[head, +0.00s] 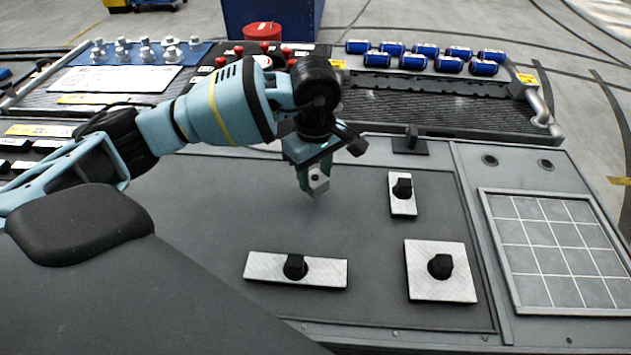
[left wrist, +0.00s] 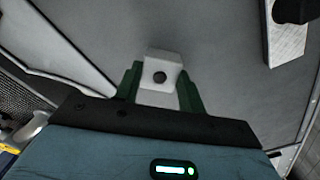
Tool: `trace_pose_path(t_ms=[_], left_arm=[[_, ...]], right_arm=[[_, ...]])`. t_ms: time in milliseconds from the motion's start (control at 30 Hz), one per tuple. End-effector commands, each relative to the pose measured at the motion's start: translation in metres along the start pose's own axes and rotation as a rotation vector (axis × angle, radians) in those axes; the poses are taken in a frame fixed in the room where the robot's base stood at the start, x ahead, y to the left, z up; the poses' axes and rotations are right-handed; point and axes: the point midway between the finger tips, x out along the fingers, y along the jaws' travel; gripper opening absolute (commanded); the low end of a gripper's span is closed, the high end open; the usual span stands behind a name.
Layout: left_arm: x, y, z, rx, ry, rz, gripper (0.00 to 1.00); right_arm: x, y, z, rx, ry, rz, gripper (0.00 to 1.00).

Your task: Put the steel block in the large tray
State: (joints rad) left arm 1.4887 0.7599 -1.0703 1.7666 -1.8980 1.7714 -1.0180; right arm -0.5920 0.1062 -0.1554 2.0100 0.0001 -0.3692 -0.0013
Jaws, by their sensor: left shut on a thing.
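My left gripper (head: 314,186) is shut on a small pale grey block, the steel block (head: 319,181), above the dark grey worktop. In the left wrist view the steel block (left wrist: 163,66) sits between the green fingers (left wrist: 160,92), with a dark round spot on its face. A broad, shallow dark panel (head: 215,225) with a thin raised edge lies below the gripper. A framed grey tray with a white grid (head: 555,250) lies at the right and is empty. I cannot tell which of these is the large tray. My right gripper is not in view.
Three bright metal plates with black knobs stand on the panel: a long one (head: 325,272), a square one (head: 455,285) and a small one (head: 403,208). A black knobbed piece (head: 410,145) stands behind.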

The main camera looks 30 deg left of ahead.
Motion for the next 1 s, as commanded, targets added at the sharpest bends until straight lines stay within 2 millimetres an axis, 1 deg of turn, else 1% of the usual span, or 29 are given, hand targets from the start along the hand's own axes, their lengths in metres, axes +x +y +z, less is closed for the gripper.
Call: trace_pose_path(t_ms=[33, 100, 200, 567, 600, 767, 1000], left_arm=[[0.009, -0.001, 0.003, 0.004, -0.003, -0.004, 0.01], [0.019, -0.001, 0.003, 0.004, -0.003, -0.004, 0.01], [0.028, 0.0, 0.003, 0.004, -0.002, -0.001, 0.01], [0.032, 0.0, 0.003, 0.005, -0.002, -0.001, 0.01], [0.033, 0.0, 0.003, 0.005, -0.002, -0.003, 0.41], [0.032, 0.0, 0.003, 0.005, -0.002, -0.003, 0.61], [0.032, 0.0, 0.003, 0.004, -0.002, -0.003, 0.61]], right_arm=[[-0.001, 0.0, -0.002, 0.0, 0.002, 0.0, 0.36], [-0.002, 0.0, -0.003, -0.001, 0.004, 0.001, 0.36], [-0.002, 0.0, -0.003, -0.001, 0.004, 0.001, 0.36], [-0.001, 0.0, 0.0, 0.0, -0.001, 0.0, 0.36], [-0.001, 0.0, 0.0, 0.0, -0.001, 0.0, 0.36], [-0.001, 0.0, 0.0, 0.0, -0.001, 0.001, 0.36], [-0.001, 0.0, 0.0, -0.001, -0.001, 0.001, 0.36]])
